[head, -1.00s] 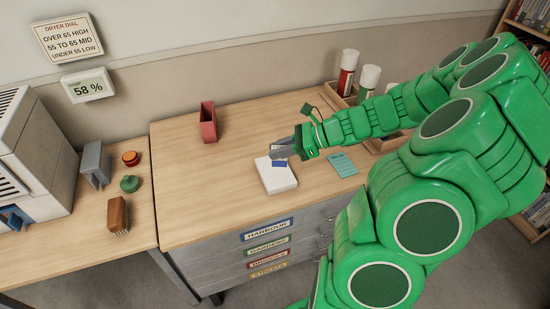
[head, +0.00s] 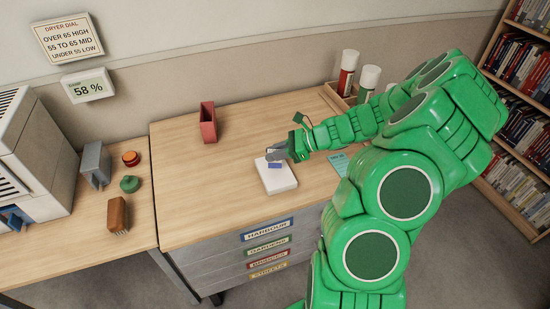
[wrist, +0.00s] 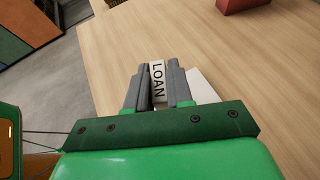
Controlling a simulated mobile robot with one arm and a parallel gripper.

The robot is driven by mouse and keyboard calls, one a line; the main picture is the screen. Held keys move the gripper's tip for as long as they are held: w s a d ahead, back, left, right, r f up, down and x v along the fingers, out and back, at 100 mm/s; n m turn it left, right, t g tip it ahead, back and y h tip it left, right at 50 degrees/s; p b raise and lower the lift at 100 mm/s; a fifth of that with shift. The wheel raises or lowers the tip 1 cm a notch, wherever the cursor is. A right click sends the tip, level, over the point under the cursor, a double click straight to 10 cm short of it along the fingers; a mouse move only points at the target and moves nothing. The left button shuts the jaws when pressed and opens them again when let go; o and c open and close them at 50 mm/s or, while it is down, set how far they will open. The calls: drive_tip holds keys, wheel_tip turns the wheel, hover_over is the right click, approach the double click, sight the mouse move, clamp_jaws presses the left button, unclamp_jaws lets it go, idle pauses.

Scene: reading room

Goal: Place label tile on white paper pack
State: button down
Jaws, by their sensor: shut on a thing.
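The white paper pack (head: 279,181) lies flat on the wooden desk near its front edge. My gripper (head: 273,154) is over the back part of the pack. It is shut on the label tile (head: 275,165), which shows a blue patch in the head view. In the wrist view the tile (wrist: 158,80) reads "LOAN" and stands between the two grey fingers of my gripper (wrist: 159,75). Part of the pack (wrist: 203,88) shows to the right behind the fingers. Whether the tile touches the pack cannot be told.
A red upright holder (head: 208,122) stands at the back of the desk. A teal card (head: 338,163) lies to the right, partly behind my arm. The desk left of the pack is clear.

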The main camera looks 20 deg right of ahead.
drive_tip(key=shift+f, duration=1.2)
drive_tip(key=shift+f, duration=0.1)
drive_tip(key=c, duration=1)
unclamp_jaws()
